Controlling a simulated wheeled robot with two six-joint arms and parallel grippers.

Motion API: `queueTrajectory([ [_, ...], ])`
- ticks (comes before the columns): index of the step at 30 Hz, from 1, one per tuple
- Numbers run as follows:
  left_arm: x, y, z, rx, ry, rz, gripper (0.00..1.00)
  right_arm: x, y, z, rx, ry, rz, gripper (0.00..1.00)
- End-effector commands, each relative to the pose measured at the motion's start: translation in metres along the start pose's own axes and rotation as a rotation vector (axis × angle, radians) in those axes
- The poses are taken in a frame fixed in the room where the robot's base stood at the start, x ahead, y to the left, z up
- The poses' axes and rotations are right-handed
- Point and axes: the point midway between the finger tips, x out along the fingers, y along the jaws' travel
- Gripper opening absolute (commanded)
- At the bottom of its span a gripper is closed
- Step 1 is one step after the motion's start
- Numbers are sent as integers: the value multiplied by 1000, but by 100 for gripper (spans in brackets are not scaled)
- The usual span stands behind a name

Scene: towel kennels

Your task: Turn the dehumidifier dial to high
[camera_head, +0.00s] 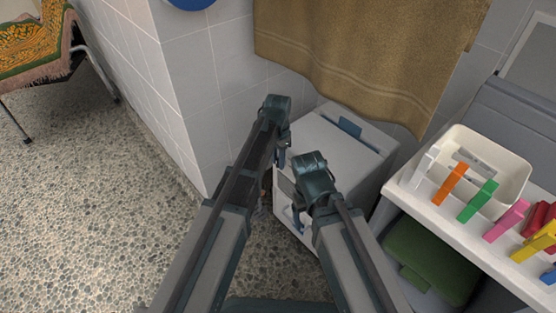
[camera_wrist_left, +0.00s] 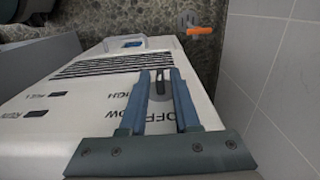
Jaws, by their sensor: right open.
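The dehumidifier (camera_head: 345,142) is a pale box with a blue handle on top, standing against the tiled wall below a hanging towel. Its front panel (camera_wrist_left: 75,115) fills much of the left wrist view, with OFF, LOW and HIGH labels upside down. The small dark dial (camera_wrist_left: 159,86) sits between the fingertips of my left gripper (camera_wrist_left: 159,76). The fingers are apart, one on each side of the dial, and I see a narrow gap; contact is unclear. In the head view my left gripper (camera_head: 282,155) is at the box's near left side. My right gripper (camera_head: 299,216) is open and empty in front of the box.
A white shelf (camera_head: 455,232) with a cream bin (camera_head: 508,163) and several coloured clips stands close on the right. A brown towel (camera_head: 365,50) hangs above. An orange item (camera_wrist_left: 200,31) lies beyond the box.

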Motion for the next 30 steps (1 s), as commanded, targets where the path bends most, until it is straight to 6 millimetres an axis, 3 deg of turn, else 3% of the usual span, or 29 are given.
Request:
queueTrajectory([
  [1, 0, 0, 0, 0, 0, 0, 41, 0, 0, 0, 0, 0, 0, 80],
  [3, 0, 0, 0, 0, 0, 0, 52, 0, 0, 0, 0, 0, 0, 80],
  [17, -6, 0, 0, 0, 0, -1, 52, -6, 1, 0, -1, 0, 0, 80],
  [23, -24, 0, 0, 0, 0, -1, 52, -24, 2, 1, -3, 0, 0, 80],
  [30, -59, 0, 0, 0, 0, -1, 52, -58, 6, 4, -1, -2, 3, 80],
])
